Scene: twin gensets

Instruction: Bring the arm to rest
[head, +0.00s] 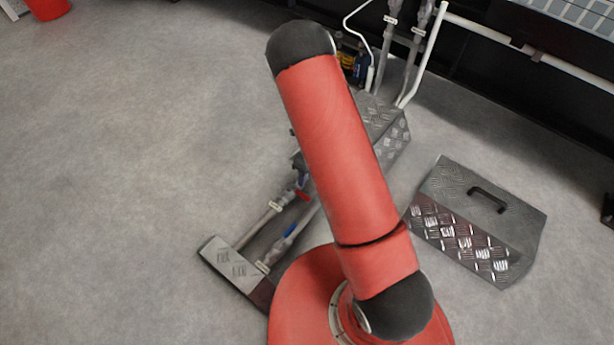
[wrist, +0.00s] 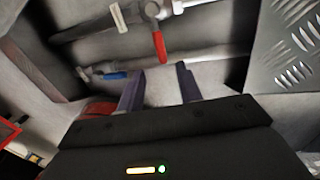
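My gripper (wrist: 162,82) shows in the wrist view with its two dark fingers apart and nothing between them. It is near pipes with a red lever valve handle (wrist: 159,45) and a blue valve handle (wrist: 116,75); the fingertips point toward the pipes and look apart from the handles. There the red handle (head: 303,195) and the blue handle (head: 290,230) show on pipes just left of my arm.
A tread-plate end cover (head: 232,262) stands at the pipes' near end, and a tread-plate box (head: 385,125) at their far end. A loose tread-plate cover with a black handle (head: 487,200) lies on the right. White pipes (head: 425,55) rise at the back.

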